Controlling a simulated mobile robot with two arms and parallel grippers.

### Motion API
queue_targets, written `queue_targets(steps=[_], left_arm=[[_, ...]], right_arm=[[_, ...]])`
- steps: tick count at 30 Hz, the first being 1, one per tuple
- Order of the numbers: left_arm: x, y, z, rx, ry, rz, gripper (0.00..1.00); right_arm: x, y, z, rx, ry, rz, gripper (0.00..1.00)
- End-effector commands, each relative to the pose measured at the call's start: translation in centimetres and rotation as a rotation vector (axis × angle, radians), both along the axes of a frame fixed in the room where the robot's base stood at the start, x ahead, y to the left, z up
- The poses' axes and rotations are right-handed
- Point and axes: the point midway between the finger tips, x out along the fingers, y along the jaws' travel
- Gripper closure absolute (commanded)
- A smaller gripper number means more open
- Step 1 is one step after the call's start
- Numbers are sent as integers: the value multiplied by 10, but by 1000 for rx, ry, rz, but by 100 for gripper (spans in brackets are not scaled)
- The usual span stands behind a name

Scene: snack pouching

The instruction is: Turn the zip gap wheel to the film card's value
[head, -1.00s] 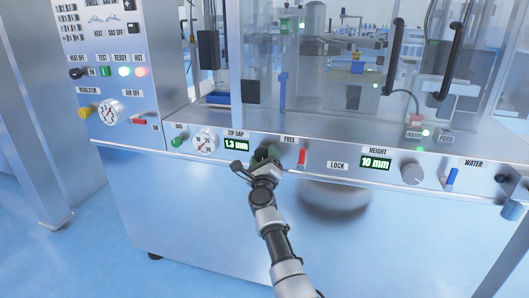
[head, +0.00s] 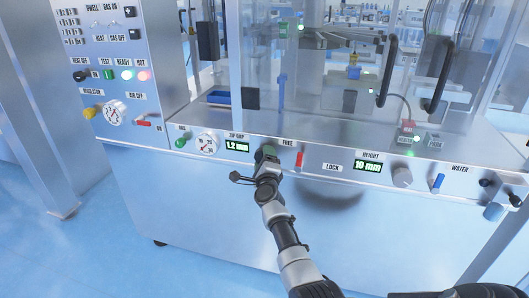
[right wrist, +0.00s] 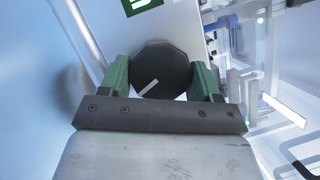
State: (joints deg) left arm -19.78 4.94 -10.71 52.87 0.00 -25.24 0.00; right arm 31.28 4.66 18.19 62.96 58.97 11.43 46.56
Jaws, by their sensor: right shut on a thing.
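The zip gap wheel (right wrist: 163,70) is a dark faceted knob with a white pointer line, seen in the right wrist view. My right gripper (right wrist: 163,82) has its green fingers on both sides of the wheel and is shut on it. In the head view my right gripper (head: 266,155) is at the machine's front panel and mostly hides the wheel. The zip gap display (head: 237,146), just left of it, reads 1.2 mm in green. I cannot make out a film card. My left gripper is not in view.
To the right of the wheel are a red FREE lever (head: 299,160), a HEIGHT display (head: 367,167) reading 10 mm, a grey knob (head: 402,177) and a blue WATER lever (head: 438,183). A round gauge (head: 207,144) is to the left. Floor in front is clear.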

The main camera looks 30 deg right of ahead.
Motion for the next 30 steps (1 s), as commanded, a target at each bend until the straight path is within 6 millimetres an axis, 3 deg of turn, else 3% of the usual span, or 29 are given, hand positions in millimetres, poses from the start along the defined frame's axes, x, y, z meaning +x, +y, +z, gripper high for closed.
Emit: queue_targets(steps=[7, 14, 24, 30], left_arm=[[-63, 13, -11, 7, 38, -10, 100], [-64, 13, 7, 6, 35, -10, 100], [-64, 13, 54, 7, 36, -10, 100], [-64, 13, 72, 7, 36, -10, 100]], right_arm=[[0, 1, 3, -63, 79, 2, 61], [0, 0, 5, -123, 149, 2, 61], [0, 1, 9, -278, 333, 3, 61], [0, 1, 7, -355, 420, 3, 61]])
